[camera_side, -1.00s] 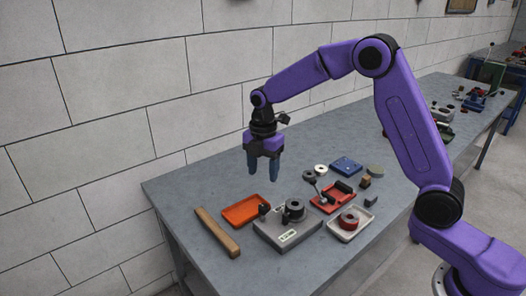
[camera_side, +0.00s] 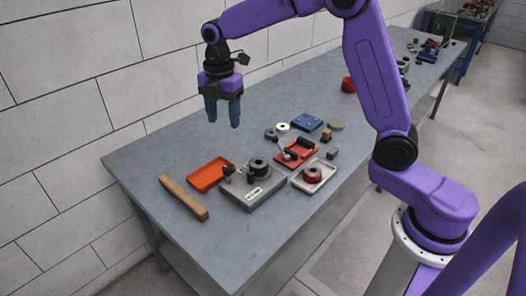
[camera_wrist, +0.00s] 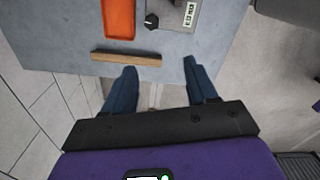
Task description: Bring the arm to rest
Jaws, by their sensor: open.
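My gripper (camera_side: 222,112) hangs above the far left part of the grey workbench (camera_side: 165,150), with its blue fingers apart and nothing between them. It is well clear of the objects below. In the wrist view my gripper (camera_wrist: 160,82) also shows open and empty. A wooden bar (camera_wrist: 126,58) lies beyond the fingers there, near the bench edge.
On the bench are a wooden bar (camera_side: 184,198), an orange tray (camera_side: 207,174), a grey fixture block (camera_side: 262,194) with a dark ring, a red tray (camera_side: 306,144), a pale tray (camera_side: 322,184) with a red ring, and a blue plate (camera_side: 307,122). A wall runs behind.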

